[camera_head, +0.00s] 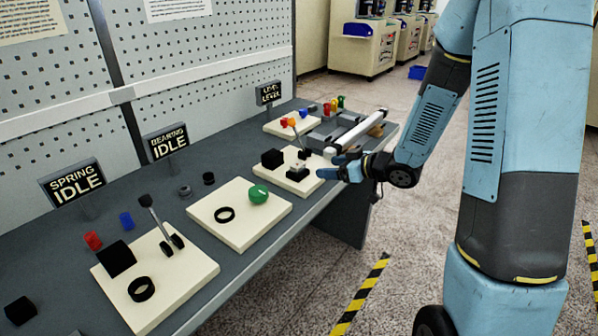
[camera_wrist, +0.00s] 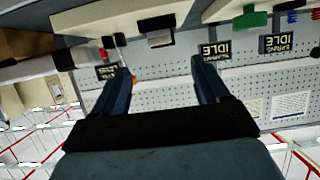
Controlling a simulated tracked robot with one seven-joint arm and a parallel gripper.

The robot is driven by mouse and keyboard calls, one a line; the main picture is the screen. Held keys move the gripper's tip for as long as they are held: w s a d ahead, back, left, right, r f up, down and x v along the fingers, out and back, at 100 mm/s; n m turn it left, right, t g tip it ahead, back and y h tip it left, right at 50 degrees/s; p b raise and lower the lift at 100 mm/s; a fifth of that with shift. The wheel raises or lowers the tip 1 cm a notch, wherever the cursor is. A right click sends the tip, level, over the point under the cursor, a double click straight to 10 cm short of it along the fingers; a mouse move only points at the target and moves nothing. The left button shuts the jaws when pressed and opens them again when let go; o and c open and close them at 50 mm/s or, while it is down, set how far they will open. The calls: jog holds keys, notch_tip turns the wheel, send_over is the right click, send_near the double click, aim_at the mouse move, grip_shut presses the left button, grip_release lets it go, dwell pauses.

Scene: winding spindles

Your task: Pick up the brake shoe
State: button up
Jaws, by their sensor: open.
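I cannot tell for certain which piece is the brake shoe. The small black-and-white piece (camera_head: 296,171) stands on a cream plate (camera_head: 318,181) close to my gripper, beside a black block (camera_head: 272,158) and a thin lever. My gripper (camera_head: 338,164) is open and empty, just right of that plate at the bench's front edge, apart from the piece. In the wrist view, upside down, my gripper (camera_wrist: 163,68) has its fingers spread with nothing between them. Beyond the fingertips show a pale block (camera_wrist: 160,39) and a dark piece (camera_wrist: 157,22).
Nearer plates hold a green knob (camera_head: 259,194), black rings (camera_head: 141,288), and another black block (camera_head: 116,258). Behind stand signs reading "IDLE" (camera_head: 166,142) before a perforated panel (camera_head: 80,50). A white roller (camera_head: 361,128) lies at the bench's far end.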

send_near(297, 164)
jog(key=x, duration=0.2)
jog(key=f+x, duration=0.1)
jog(key=x, duration=0.1)
jog(key=shift+s+d+r, duration=0.1)
jog(key=shift+s, duration=0.15)
jog(key=shift+r+x, duration=0.2)
jog(key=shift+x, duration=1.15)
jog(key=shift+r+x, duration=0.2)
jog(key=shift+x, duration=1.15)
jog(key=shift+w, duration=0.1)
